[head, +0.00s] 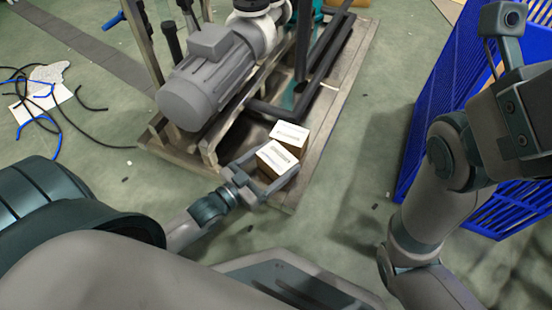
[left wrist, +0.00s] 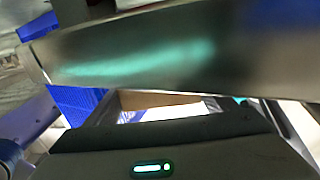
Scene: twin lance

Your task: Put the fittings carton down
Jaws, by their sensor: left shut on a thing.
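The fittings carton (head: 277,159), a small brown box with a white top, is in my left gripper (head: 268,183) in the head view. The fingers are shut on it from both sides. A second similar carton (head: 289,136) is right behind it; I cannot tell whether the two touch. Both appear over the near end of the pump's wooden base board (head: 318,143); I cannot tell whether the held carton rests on it. In the left wrist view, a brown and white strip of carton (left wrist: 160,100) shows between the fingers, mostly hidden. My right gripper is out of view.
A grey motor (head: 205,85) and pump stand on a frame just behind the cartons. A blue slatted crate (head: 440,90) stands at right, behind my right arm. Cables (head: 75,125) and a paper sheet (head: 42,92) lie at left.

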